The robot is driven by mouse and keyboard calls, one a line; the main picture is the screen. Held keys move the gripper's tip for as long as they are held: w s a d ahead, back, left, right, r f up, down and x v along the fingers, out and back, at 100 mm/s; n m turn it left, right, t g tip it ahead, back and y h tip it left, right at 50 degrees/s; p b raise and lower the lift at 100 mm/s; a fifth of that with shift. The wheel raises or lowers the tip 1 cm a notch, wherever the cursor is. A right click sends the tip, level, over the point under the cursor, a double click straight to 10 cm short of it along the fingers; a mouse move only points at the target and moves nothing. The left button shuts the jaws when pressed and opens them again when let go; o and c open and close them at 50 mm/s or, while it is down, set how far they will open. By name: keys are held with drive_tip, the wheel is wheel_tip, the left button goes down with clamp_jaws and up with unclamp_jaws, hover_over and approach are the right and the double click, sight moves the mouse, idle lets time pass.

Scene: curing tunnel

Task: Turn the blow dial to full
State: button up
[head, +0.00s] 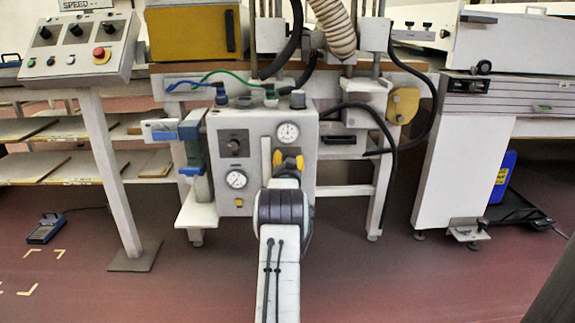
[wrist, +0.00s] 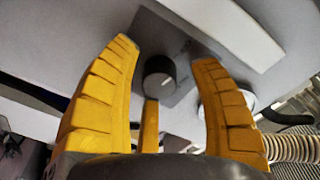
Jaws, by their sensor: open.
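A dark round knob (wrist: 160,78) with a pale mark shows in the wrist view on a grey plate, between the yellow fingers of my gripper (wrist: 165,54). The fingers are spread apart, and I see no clear contact with the knob. In the head view my gripper (head: 288,160) is in front of the grey control box (head: 325,185) and hides this knob. Another dark dial (head: 233,143) is on the box's upper left.
A pale upright bar (head: 266,156) stands just left of my gripper. Gauges sit above it (head: 287,133) and to its left (head: 236,179). A black hose (head: 380,125) loops at the right. A console (head: 84,50) with a red button stands far left.

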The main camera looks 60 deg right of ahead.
idle(0.4)
clamp_jaws()
drive_tip(key=shift+w+m, duration=0.1)
drive_tip(key=shift+m, duration=2.2)
drive_tip(key=shift+c, duration=1.6)
unclamp_jaws()
drive_tip(key=shift+w, duration=0.1)
drive_tip(key=o, duration=0.3)
drive_tip(key=shift+v, duration=6.05)
drive_tip(key=shift+r, duration=0.25)
